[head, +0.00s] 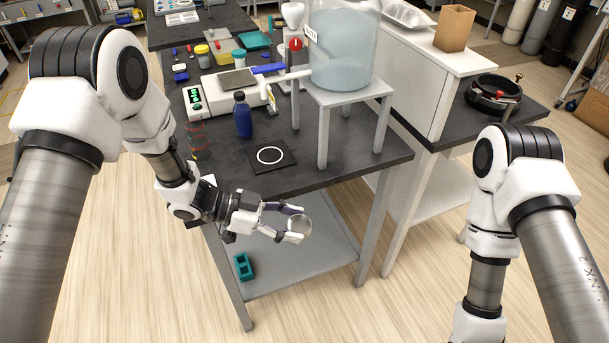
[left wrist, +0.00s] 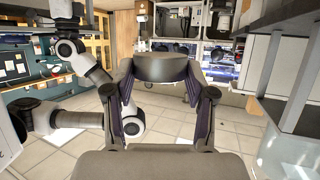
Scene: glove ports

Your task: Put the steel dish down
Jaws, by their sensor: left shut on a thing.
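The steel dish (head: 300,226) is a small round grey dish held between the fingertips of my left gripper (head: 288,223). In the left wrist view the dish (left wrist: 160,67) sits between the two fingers of the gripper (left wrist: 161,78), which are shut on it. In the head view the dish is in the air in front of the dark bench's near edge, above the level of the lower shelf. A black square mat (head: 271,172) with a white ring (head: 270,155) lies on the bench top, behind and left of the dish. My right gripper is out of view.
A blue bottle (head: 242,115) and a white balance (head: 228,92) stand behind the mat. A large clear tank (head: 342,50) rests on a grey stand (head: 346,94) to its right. A teal block (head: 243,266) lies on the lower shelf (head: 310,262).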

